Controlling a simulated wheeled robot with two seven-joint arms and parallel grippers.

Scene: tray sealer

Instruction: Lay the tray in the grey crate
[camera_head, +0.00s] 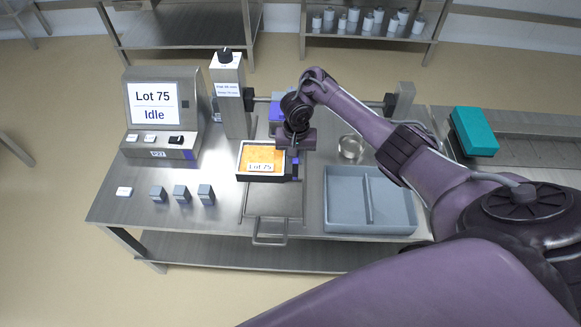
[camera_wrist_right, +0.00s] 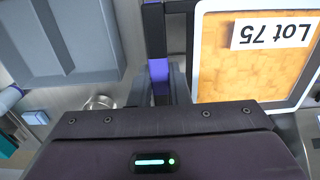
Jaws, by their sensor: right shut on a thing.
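My right gripper (camera_head: 294,165) is shut on the tray's right edge, above the sealer's steel slide. In the right wrist view the tray (camera_wrist_right: 205,90) shows at the right, beside the gripper's fingers (camera_wrist_right: 165,75). The fingertips are partly out of view there. The grey crate (camera_head: 370,226) stands on the table to the right of the tray, with a divider and two empty compartments. The crate also shows in the right wrist view (camera_wrist_right: 60,75). My left gripper is not in view.
A screen unit (camera_head: 155,110) reading "Lot 75 Idle" and a sealer column (camera_head: 229,95) stand at the left and back. Several small grey blocks (camera_head: 181,194) sit front left. A round glass dish (camera_head: 350,148) stands behind the crate. A teal box (camera_head: 474,132) is on the conveyor at right.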

